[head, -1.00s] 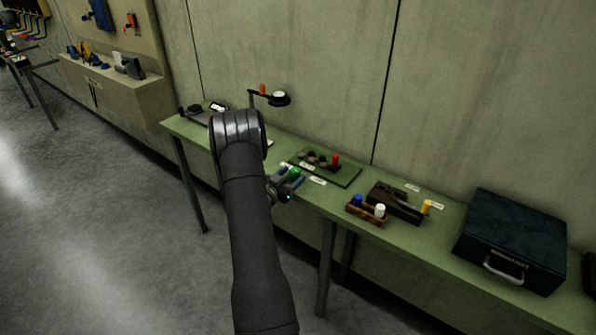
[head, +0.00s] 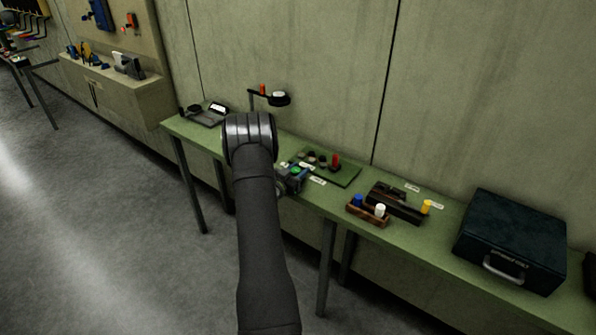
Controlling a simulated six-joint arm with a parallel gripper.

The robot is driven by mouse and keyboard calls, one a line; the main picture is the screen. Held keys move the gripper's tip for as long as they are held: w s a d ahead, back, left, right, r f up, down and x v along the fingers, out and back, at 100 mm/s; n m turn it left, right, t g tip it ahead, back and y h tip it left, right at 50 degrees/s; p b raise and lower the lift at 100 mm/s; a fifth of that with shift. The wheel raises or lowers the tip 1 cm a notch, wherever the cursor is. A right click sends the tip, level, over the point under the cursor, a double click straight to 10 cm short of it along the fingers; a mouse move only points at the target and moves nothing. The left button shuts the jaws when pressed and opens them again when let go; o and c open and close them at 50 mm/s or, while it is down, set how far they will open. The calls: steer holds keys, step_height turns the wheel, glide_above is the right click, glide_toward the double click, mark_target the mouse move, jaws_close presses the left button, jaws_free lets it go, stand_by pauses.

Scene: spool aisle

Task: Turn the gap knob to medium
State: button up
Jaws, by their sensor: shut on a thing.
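My gripper (head: 293,178) is at the front edge of the green bench, beside the near left corner of a dark green board (head: 343,177). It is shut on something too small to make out. A bright green spot (head: 296,170) shows at the gripper; I cannot tell whether it is the held thing or part of the gripper. I cannot tell which piece is the gap knob, and no setting can be read. My arm hides part of the bench.
On the bench (head: 440,250), right of the board, are a wooden block with blue and white pegs (head: 369,214), a dark fixture (head: 395,203), a yellow peg (head: 427,206) and a dark case (head: 512,240). A device (head: 207,115) sits at the left end. A wall bracket (head: 272,97) stands behind.

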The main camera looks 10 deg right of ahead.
steer(key=shift+y, duration=0.3)
steer(key=n+t+y, duration=0.3)
steer(key=shift+w+a+y, duration=0.1)
steer(key=shift+y, duration=0.3)
steer(key=shift+a+n+t+y, duration=0.25)
steer(key=shift+n+t+y, duration=0.55)
steer(key=shift+n+y, duration=0.75)
steer(key=shift+y, duration=0.45)
steer(key=o, duration=1)
steer(key=shift+w, duration=0.1)
steer(key=v, duration=1.7)
steer(key=shift+s, duration=0.25)
